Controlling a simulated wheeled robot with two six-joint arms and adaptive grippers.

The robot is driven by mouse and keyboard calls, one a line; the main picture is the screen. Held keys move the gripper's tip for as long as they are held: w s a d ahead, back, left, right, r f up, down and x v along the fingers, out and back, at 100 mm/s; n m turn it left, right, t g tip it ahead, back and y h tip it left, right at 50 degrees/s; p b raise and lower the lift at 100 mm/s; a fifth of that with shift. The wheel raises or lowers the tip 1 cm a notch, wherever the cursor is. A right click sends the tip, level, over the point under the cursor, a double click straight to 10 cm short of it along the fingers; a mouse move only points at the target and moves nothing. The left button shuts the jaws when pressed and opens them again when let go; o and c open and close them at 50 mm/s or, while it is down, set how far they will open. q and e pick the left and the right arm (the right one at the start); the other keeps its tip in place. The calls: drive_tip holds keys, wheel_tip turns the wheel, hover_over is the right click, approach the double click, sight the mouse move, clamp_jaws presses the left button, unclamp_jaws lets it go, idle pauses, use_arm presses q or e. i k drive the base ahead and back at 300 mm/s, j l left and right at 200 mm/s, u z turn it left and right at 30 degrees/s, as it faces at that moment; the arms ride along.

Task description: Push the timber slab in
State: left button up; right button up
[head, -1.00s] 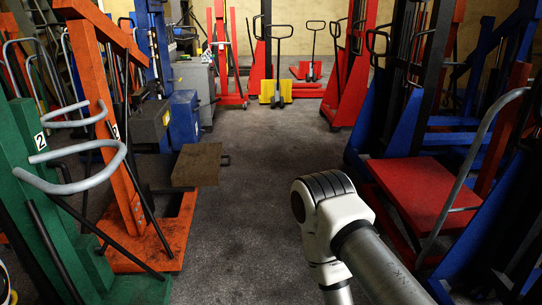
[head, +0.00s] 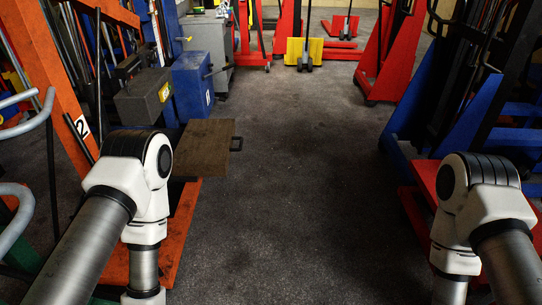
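My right arm is at the lower right, well apart from the slab. Both arms bend downward out of the picture, so neither gripper shows.
A grey box (head: 143,97) and a blue cabinet (head: 192,84) stand behind the slab. A red platform (head: 427,180) and blue lift frames (head: 405,127) line the right side. Grey curved handles (head: 14,215) stick in at the left edge. The middle floor (head: 300,190) is clear.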

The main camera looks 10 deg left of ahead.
sight(204, 148)
drive_tip(key=i+l+u, duration=0.1)
drive_tip(key=i+u, duration=0.15)
drive_tip(key=i, duration=0.25)
drive_tip(key=i+l+u, duration=0.25)
drive_tip(key=i, duration=0.25)
drive_tip(key=i+l+u, duration=0.25)
drive_tip(key=i, duration=0.25)
drive_tip(key=i+l+u, duration=0.2)
drive_tip(key=u, duration=0.15)
drive_tip(key=i+l+u, duration=0.35)
drive_tip(key=l+u, duration=0.15)
drive_tip(key=u, duration=0.2)
drive_tip(key=i+l, duration=0.15)
drive_tip(key=l, duration=0.2)
drive_tip(key=i+l, duration=0.15)
drive_tip(key=l, duration=0.2)
drive_tip(key=i+l+u, duration=0.1)
drive_tip(key=l, duration=0.25)
drive_tip(key=i+l, duration=0.2)
drive_tip(key=l, duration=0.2)
drive_tip(key=i+l, duration=0.1)
drive_tip(key=l, duration=0.25)
